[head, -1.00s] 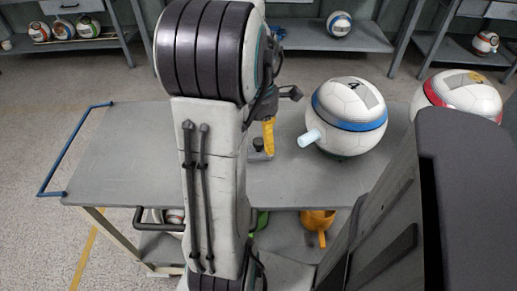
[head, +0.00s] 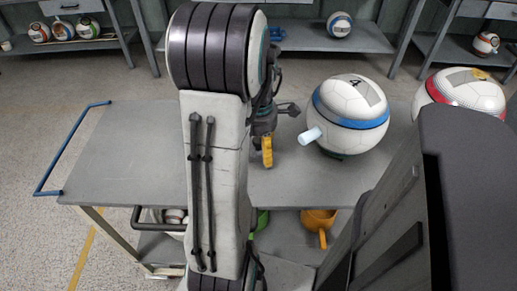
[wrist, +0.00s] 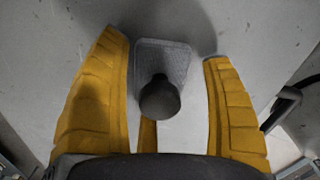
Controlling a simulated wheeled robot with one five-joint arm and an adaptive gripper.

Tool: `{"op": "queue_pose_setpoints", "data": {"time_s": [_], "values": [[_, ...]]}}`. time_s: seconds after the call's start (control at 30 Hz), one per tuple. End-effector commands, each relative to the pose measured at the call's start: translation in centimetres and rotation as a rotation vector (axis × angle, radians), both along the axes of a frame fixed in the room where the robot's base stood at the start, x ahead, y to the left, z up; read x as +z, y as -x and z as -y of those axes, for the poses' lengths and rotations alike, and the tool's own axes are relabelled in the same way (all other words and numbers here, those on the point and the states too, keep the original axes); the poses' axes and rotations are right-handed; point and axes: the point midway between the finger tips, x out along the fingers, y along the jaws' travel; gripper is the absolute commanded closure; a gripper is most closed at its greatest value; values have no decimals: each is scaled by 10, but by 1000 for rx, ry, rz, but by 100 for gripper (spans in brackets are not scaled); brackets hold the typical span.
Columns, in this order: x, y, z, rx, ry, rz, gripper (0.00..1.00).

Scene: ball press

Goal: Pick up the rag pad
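The rag pad (wrist: 176,55) is a grey, rounded rectangular pad with a dark round knob (wrist: 160,98) standing on it. It lies on the grey surface in the wrist view. My gripper (wrist: 166,48) has yellow fingers spread apart, one on each side of the pad and knob, with gaps between. A further yellow finger part shows below the knob. In the head view my gripper (head: 266,152) hangs over the cart top, left of the blue-banded ball, and the pad is hidden there by my gripper and arm.
A white ball with a blue band and a pale peg (head: 350,115) stands on the cart (head: 130,150) close right of my gripper. A red-banded ball (head: 462,95) is farther right. The cart's left part is clear. An orange vessel (head: 318,218) sits on the lower shelf.

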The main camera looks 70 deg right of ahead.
Motion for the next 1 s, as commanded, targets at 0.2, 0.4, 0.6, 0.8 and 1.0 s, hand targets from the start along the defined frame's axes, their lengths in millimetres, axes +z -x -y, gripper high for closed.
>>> {"op": "queue_pose_setpoints", "data": {"time_s": [0.2,0.4,0.6,0.8,1.0], "values": [[0,0,0,0,0,0,46],[0,0,0,0,0,0,64],[0,0,0,0,0,0,77],[3,0,0,0,1,0,77],[28,0,1,0,4,1,77]]}}
